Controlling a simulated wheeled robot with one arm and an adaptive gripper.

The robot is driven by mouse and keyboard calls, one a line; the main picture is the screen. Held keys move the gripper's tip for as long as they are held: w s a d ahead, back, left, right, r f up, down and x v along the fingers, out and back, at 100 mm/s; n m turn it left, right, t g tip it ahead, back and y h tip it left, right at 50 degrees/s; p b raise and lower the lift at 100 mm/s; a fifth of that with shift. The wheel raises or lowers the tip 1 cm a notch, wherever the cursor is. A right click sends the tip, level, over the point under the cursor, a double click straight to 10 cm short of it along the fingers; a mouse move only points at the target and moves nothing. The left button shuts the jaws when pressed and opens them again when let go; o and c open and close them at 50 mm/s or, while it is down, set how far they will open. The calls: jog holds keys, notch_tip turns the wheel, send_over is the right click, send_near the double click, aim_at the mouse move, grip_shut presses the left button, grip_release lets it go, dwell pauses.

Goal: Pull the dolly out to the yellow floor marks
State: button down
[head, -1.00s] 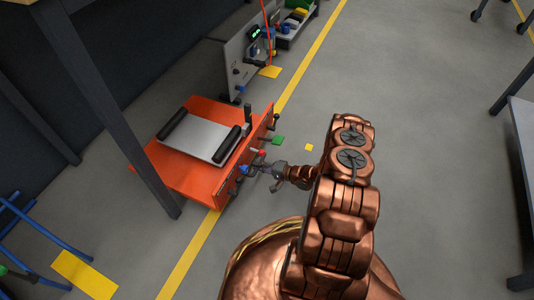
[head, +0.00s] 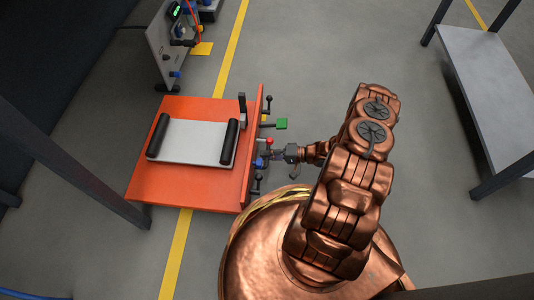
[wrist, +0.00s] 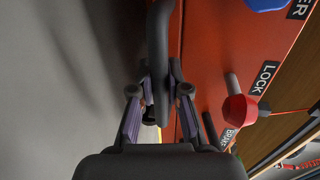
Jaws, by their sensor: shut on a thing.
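The orange dolly (head: 190,190) bears a grey plate with two black rollers and straddles the long yellow floor line (head: 174,255), with its panel side to the right of it. My gripper (wrist: 160,92) is shut on a dark upright handle (wrist: 160,40) on the dolly's orange panel. The gripper also shows at the panel in the head view (head: 280,154). A red-knobbed lever (wrist: 240,108) beside it sits near labels reading LOCK and, partly hidden, BRAKE. Any marks under the dolly or my arm are hidden.
A grey panelled unit (head: 166,45) stands behind the dolly. A dark table leg (head: 75,170) is close to its left side. A grey bench (head: 490,95) stands at the right. Open grey floor lies between the dolly and the bench.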

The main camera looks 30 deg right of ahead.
jog(key=c, duration=1.1)
grip_release()
jog(key=shift+c, duration=0.2)
jog(key=shift+d, duration=0.1)
jog(key=v, duration=1.2)
